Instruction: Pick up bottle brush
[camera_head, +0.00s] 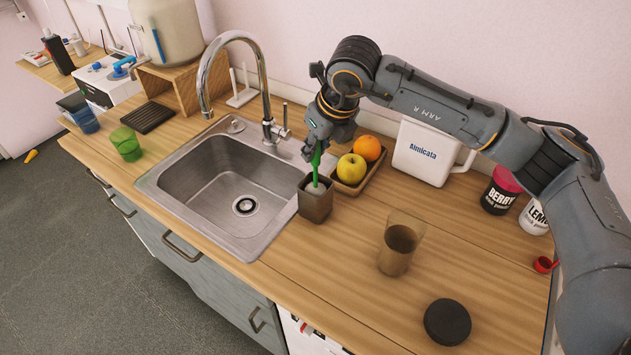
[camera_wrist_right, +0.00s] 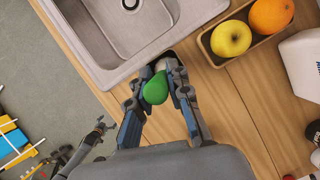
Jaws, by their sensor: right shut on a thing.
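The bottle brush (camera_head: 316,166) has a green handle that stands upright in a brown square cup (camera_head: 316,204) beside the sink. Its lower part is hidden inside the cup. My right gripper (camera_head: 312,153) is above the cup, shut on the green handle. In the right wrist view the rounded green end of the brush (camera_wrist_right: 156,90) sits between the fingers of the right gripper (camera_wrist_right: 161,70). What looks like my left gripper (camera_wrist_right: 102,126) shows small at the lower left there, over the floor; its jaws are too small to judge. The head view does not show it.
A steel sink (camera_head: 190,184) with a tall tap (camera_head: 268,100) lies left of the cup. A tray (camera_head: 345,188) with an apple (camera_head: 351,169) and an orange (camera_head: 367,148) stands close behind it. A brown tumbler (camera_head: 398,249) and black lid (camera_head: 447,322) stand right; counter between is free.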

